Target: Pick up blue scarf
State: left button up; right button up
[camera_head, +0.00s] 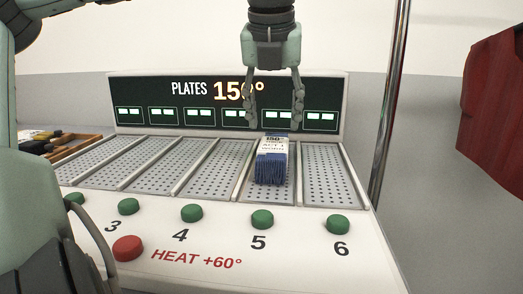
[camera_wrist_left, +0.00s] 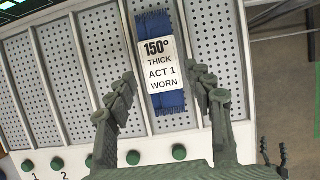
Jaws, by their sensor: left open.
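The blue scarf (camera_head: 271,172) is folded flat on the perforated plate marked 5 of a heated panel, with fringe at its front end. A white label on it reads 150°, THICK, ACT 1, WORN in the left wrist view, where the scarf (camera_wrist_left: 169,102) lies between the finger lines. My left gripper (camera_head: 275,124) hangs pointing down, above and slightly behind the scarf. It is open and empty, with its fingers apart on either side. The fingers also show in the left wrist view (camera_wrist_left: 165,78).
The panel's back board (camera_head: 228,100) reads PLATES 150° and stands close behind the gripper. Green buttons (camera_head: 262,219) and a red HEAT +60° button (camera_head: 127,248) line the front. The other visible plates are bare. A metal pole (camera_head: 389,100) and red cloth (camera_head: 490,100) stand right; a wooden tray (camera_head: 75,147) lies left.

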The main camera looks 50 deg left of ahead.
aim_at(274, 145)
pick_arm(q)
jog(key=shift+w+a+f, duration=0.1)
jog(key=shift+a+f, duration=0.15)
jog(key=shift+f, duration=0.1)
jog(key=x, duration=0.7)
jog(key=shift+s+d+f, duration=0.2)
jog(key=shift+s+d, duration=0.1)
jog(key=shift+d, duration=0.1)
jog(key=shift+c, duration=0.3)
jog(key=c, duration=0.8)
jog(key=shift+r, duration=0.15)
